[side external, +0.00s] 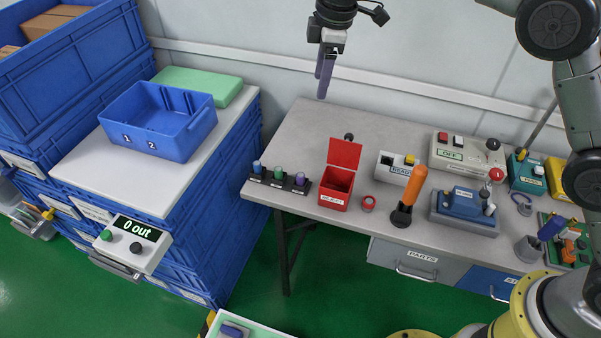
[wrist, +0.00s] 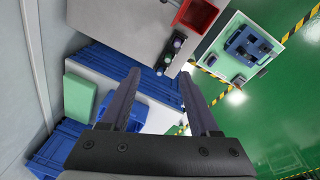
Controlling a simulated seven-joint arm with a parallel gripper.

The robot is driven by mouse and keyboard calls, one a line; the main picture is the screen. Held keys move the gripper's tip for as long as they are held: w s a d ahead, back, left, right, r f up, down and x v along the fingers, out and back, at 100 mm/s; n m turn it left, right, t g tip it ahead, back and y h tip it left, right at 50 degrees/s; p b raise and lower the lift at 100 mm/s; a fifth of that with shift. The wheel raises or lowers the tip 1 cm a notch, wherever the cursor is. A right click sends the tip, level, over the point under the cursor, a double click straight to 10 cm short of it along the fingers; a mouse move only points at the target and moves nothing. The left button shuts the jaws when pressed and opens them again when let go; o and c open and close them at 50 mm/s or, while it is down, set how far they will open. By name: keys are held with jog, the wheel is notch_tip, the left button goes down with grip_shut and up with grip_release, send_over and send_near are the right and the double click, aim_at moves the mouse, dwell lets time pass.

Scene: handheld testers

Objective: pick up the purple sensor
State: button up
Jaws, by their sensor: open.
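The purple sensor (side external: 300,179) stands in the right-hand place of a small black rack (side external: 277,179) at the table's left front corner. A green one (side external: 278,172) and a blue one (side external: 257,167) stand beside it. In the wrist view the rack lies beyond the fingers, with the purple sensor (wrist: 178,42) at its end nearest the red bin. My gripper (side external: 323,82) hangs high above the back of the table, well apart from the rack. Its two fingers (wrist: 160,74) are spread, with nothing held between them.
A red open-lidded bin (side external: 335,188) stands just right of the rack. A READY box (side external: 399,168) and an orange-handled tool (side external: 410,190) stand farther right. A blue tray (side external: 160,130) sits on the white-topped crates at left. The table behind the rack is clear.

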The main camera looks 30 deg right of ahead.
jog(key=w+a+f+g, duration=0.1)
jog(key=a+f, duration=0.3)
jog(key=f, duration=0.4)
jog(key=n, duration=0.1)
send_over(300, 175)
notch_tip(300, 175, down, 5)
jog(key=shift+g+h, duration=0.3)
jog(key=shift+g, duration=0.1)
jog(key=f, duration=0.6)
jog(key=shift+a+f, duration=0.3)
jog(key=shift+f, duration=0.05)
jog(key=f, duration=0.3)
jog(key=d+f, duration=0.1)
jog(key=f, duration=0.1)
jog(key=shift+a+f, duration=0.1)
jog(key=shift+f, duration=0.65)
jog(key=shift+c, duration=0.2)
grip_shut()
